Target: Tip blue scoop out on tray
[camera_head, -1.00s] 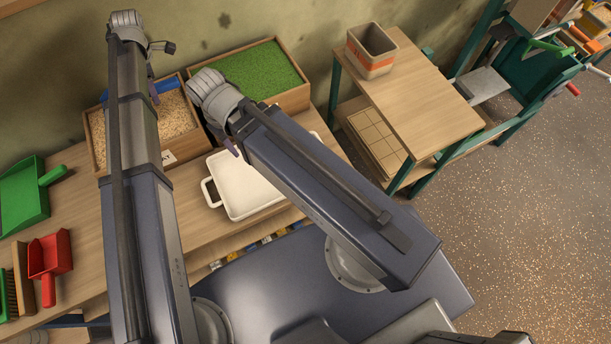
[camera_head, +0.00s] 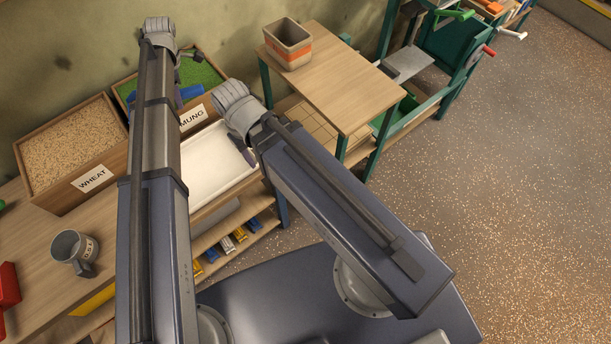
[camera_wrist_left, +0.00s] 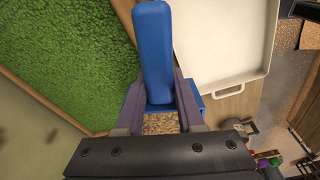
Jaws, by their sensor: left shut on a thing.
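The blue scoop (camera_wrist_left: 155,45) shows from its handle end in the left wrist view, with tan grain in its pan (camera_wrist_left: 160,123). My left gripper (camera_wrist_left: 160,92) is shut on its handle. In the head view the blue scoop (camera_head: 191,93) is partly hidden by my left arm, above the front part of the mung bin (camera_head: 200,73). The white tray (camera_head: 218,160) lies in front of that bin; it also shows in the left wrist view (camera_wrist_left: 218,88), beside the scoop. My right gripper (camera_head: 246,156) hangs over the tray's right side; its jaws are unclear.
The wheat bin (camera_head: 75,150) stands left of the mung bin. A grey mug (camera_head: 75,252) is on the bench at left. A wooden side table (camera_head: 335,75) with a striped pot (camera_head: 288,46) stands at right. Speckled floor (camera_head: 480,190) is open beyond it.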

